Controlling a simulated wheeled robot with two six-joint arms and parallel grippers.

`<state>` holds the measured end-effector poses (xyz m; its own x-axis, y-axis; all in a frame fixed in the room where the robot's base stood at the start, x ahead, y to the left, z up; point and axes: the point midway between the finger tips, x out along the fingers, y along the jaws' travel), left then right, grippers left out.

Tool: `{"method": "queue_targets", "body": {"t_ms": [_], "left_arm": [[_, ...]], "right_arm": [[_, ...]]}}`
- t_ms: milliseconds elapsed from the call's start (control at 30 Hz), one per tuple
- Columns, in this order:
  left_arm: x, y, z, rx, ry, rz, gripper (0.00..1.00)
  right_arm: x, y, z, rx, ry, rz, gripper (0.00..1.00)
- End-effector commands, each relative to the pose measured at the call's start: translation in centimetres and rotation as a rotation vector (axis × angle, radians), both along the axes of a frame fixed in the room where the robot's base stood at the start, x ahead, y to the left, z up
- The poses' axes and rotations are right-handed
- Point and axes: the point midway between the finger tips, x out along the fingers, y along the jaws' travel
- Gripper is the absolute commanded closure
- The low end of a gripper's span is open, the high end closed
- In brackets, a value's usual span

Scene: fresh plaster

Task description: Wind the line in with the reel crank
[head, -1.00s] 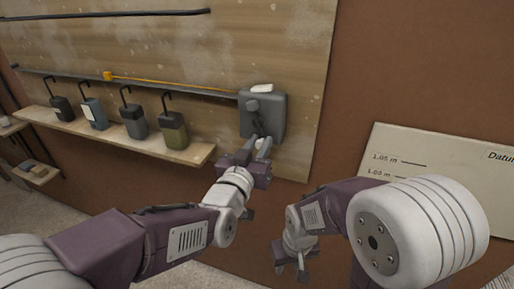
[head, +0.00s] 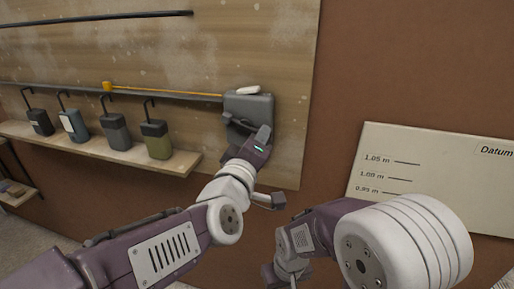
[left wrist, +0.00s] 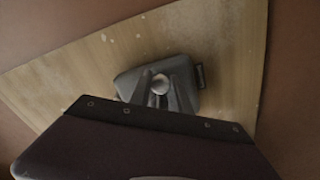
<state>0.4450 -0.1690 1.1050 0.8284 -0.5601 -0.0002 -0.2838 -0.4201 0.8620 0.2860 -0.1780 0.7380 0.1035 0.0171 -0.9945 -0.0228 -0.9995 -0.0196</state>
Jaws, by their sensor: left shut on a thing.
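The grey reel box (head: 250,104) is fixed on the plaster-flecked board. A yellow line (head: 165,91) runs from its left side along a dark rail to a yellow end piece (head: 107,86). My left gripper (head: 264,134) is at the reel's lower right front. In the left wrist view its fingers are shut on the pale round crank knob (left wrist: 160,84), with the reel box (left wrist: 127,82) behind. In the head view the knob is hidden by the gripper. My right gripper (head: 284,274) hangs low at the bottom, away from the reel; its fingers are unclear.
A wooden shelf (head: 178,165) below the rail carries several hooked containers, among them an olive one (head: 157,140). A second dark bar (head: 90,19) runs above. A datum sign (head: 420,165) is on the brown wall at right. Bare wall lies between.

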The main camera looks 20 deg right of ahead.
Motion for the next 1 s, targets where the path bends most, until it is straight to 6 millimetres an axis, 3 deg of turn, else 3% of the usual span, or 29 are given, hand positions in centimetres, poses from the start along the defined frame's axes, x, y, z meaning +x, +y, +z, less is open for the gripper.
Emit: {"method": "queue_targets", "body": {"t_ms": [1000], "left_arm": [[0.3, 0.4, 3.8, -0.726, 0.490, 0.001, 1.00]], "right_arm": [[0.0, 0.0, -2.4, 0.000, 0.000, 0.000, 0.64]]}}
